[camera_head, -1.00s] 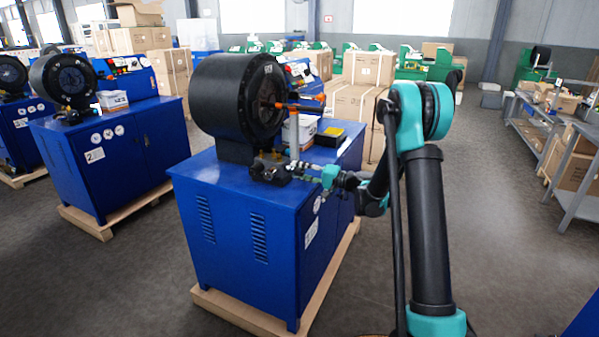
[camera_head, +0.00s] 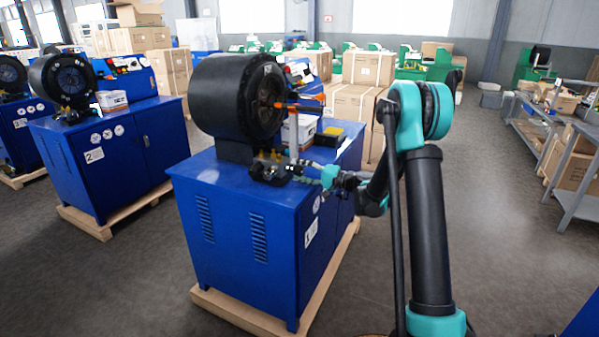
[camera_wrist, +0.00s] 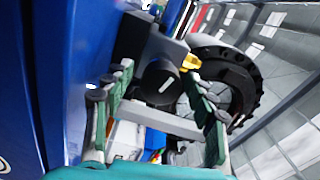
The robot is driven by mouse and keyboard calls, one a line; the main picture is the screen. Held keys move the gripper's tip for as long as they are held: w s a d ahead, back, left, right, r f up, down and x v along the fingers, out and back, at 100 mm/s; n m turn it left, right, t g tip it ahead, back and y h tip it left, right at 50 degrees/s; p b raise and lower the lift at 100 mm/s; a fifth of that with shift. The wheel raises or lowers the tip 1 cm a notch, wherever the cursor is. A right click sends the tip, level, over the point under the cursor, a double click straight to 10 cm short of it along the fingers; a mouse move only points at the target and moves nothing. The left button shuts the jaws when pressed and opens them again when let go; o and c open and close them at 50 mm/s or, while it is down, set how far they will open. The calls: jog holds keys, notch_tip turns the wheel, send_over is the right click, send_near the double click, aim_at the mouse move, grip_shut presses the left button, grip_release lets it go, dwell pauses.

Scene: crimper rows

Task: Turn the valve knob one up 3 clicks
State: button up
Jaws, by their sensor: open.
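The valve knob (camera_wrist: 158,84) is a black round cap with a white mark on its face. In the wrist view it lies between the teal-padded fingers of my open gripper (camera_wrist: 156,76). Gaps appear between the fingers and the knob, and I cannot tell whether either touches it. In the head view my gripper (camera_head: 272,173) is at the near top edge of the blue crimper cabinet (camera_head: 240,205), below the black round crimper head (camera_head: 226,100).
A yellow fitting (camera_wrist: 191,62) sits close beside the knob in the wrist view. An upright grey post (camera_head: 293,132) and a white box (camera_head: 301,128) stand on the cabinet behind my gripper. A second crimper cabinet (camera_head: 115,145) stands to the left. The floor between is clear.

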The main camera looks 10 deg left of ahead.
jog(key=v, duration=1.2)
jog(key=s+d+f+n+g+h, duration=0.1)
jog(key=s+d+f+h, duration=0.2)
jog(key=s, duration=0.5)
jog(key=s+f+g+h, duration=0.1)
jog(key=s+f+h, duration=0.1)
jog(key=s+h, duration=0.5)
jog(key=s+d+f+h, duration=0.3)
jog(key=s+d, duration=0.4)
jog(key=s, duration=0.2)
jog(key=s+d+f+n+h, duration=0.1)
jog(key=s+d+f+h, duration=0.2)
jog(key=s+d, duration=0.4)
jog(key=s+h, duration=0.1)
jog(key=s, duration=0.2)
jog(key=shift+s+d+f, duration=0.2)
jog(key=shift+s+d, duration=0.05)
jog(key=shift+d, duration=0.05)
